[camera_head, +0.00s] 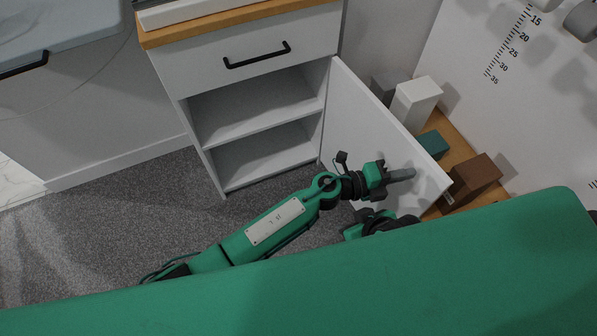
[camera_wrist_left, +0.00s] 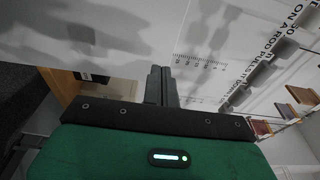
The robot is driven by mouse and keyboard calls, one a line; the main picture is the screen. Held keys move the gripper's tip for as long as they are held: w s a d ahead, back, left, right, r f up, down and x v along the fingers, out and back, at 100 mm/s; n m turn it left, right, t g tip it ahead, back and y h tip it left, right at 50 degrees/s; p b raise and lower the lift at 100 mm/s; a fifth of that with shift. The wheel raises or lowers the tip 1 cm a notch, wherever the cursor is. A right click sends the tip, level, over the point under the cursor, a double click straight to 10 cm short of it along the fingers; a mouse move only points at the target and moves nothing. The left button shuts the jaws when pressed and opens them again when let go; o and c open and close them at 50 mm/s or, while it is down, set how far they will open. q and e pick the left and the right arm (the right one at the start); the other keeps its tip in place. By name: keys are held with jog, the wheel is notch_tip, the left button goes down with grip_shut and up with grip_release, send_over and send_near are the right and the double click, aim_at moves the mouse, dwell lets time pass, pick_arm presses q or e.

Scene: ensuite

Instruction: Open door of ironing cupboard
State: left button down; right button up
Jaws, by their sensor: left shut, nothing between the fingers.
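The white cupboard (camera_head: 213,168) stands at the upper middle of the head view, with two open compartments below a drawer. Its white door (camera_head: 353,115) is swung wide open, out from the cupboard's right side. The shelves inside look empty. My left gripper (camera_head: 402,174) is shut and empty, in front of the inner face of the door, near its free edge. I cannot tell whether it touches the door. The closed fingers also show in the left wrist view (camera_wrist_left: 160,86). My right gripper (camera_head: 382,221) is lower, partly hidden behind my green body; its fingers are not clear.
The drawer front (camera_head: 250,70) above is closed, with a black handle (camera_head: 257,55). Behind the door, a white box (camera_head: 414,103), a teal box (camera_head: 432,145) and a brown box (camera_head: 474,178) stand on a wooden surface. Grey carpet (camera_head: 120,210) is clear at left.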

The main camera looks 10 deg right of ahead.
pick_arm(q)
jog(key=shift+d, duration=1.3)
pick_arm(e)
jog(key=shift+w+a+f+t, duration=0.15)
jog(key=shift+w+a+t, duration=0.15)
jog(key=shift+a, duration=0.15)
